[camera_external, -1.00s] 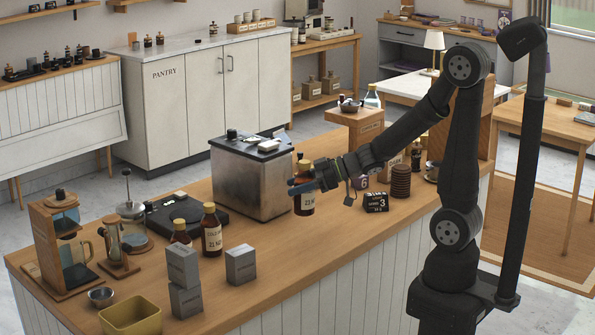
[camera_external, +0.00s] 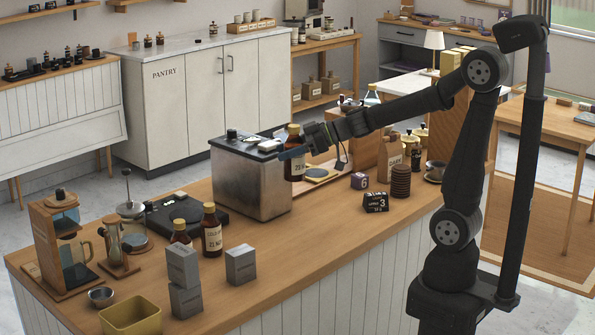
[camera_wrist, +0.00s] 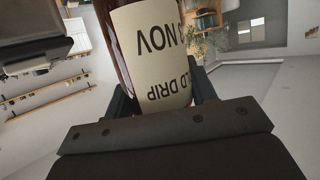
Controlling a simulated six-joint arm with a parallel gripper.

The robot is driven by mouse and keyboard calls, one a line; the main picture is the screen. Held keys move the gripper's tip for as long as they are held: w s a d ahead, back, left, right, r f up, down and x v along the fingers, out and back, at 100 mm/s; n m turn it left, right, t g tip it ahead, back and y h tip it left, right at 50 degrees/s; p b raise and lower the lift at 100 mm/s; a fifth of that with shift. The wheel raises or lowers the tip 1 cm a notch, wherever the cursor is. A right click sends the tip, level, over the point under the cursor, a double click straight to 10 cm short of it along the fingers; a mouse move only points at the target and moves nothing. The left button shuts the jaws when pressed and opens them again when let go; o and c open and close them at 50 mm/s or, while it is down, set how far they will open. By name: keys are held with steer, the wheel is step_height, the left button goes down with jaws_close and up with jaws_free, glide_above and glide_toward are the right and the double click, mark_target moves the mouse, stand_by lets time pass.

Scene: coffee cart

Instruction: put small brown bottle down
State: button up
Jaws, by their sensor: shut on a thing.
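A small brown bottle (camera_external: 294,167) with a cream label and pale cap is in my gripper (camera_external: 291,153) in the external view. It is upright, at the right side of the steel box, and its lower end seems to be above the counter. In the wrist view the bottle (camera_wrist: 155,50) fills the upper middle, its label upside down, with my gripper (camera_wrist: 162,104) closed around it. Two similar brown bottles, one in front (camera_external: 211,230) and one behind its left side (camera_external: 180,233), stand on the wooden counter.
The steel box (camera_external: 250,185) stands just left of the held bottle. The counter's front middle (camera_external: 310,235) is clear.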

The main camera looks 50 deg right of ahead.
steer(key=w+a+r+n+g+y, duration=0.1)
steer(key=w+a, duration=0.7)
steer(key=a, duration=0.4)
steer(key=w+a+r+n+g+y, duration=0.1)
steer(key=w+a+r+g, duration=0.1)
steer(key=w+a, duration=0.8)
steer(key=s+a+f+n+g, duration=0.1)
steer(key=a+f, duration=0.1)
steer(key=a, duration=1.1)
steer(key=s+a+f+n, duration=0.1)
steer(key=a+f, duration=0.1)
steer(key=a, duration=1.1)
steer(key=s+a+f, duration=0.2)
steer(key=a+f, duration=0.3)
steer(key=f, duration=0.3)
steer(key=s+a+f, duration=0.1)
steer(key=a+f, duration=0.4)
steer(key=f, duration=0.2)
steer(key=shift+s+f+y, duration=0.35)
steer(key=shift+f+y, duration=0.05)
